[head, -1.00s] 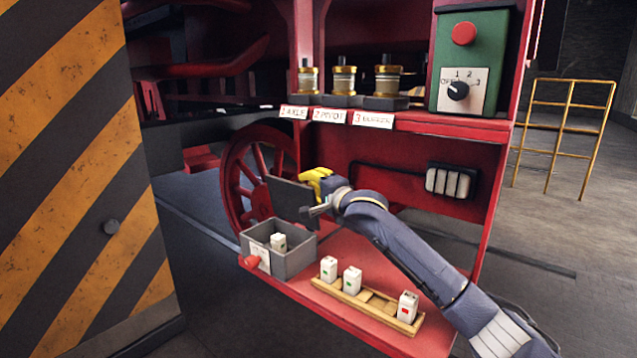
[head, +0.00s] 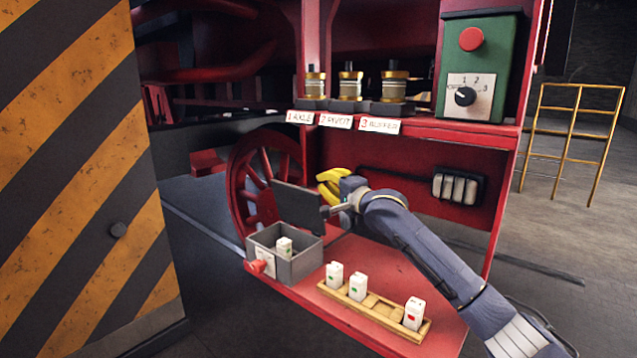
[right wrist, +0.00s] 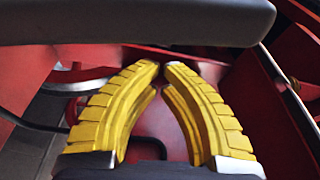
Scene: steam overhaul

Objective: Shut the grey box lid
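The grey box (head: 297,268) stands open on the red shelf, at the left end. Its dark grey lid (head: 297,206) stands raised at the back of the box. A white block (head: 284,247) with a green mark is inside the box. My right gripper (head: 328,184) has yellow fingers and is beside the upper right edge of the lid; I cannot tell whether it touches. In the right wrist view its fingertips (right wrist: 162,67) are nearly together with nothing between them. A dark bar, apparently the lid (right wrist: 140,24), crosses the top of that view. My left gripper is not in view.
A wooden tray (head: 385,322) with several white blocks is on the red shelf (head: 345,258) right of the box. A red knob (head: 256,267) is at the box front. A striped panel (head: 75,180) fills the left. Brass-topped pots (head: 350,84) stand above.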

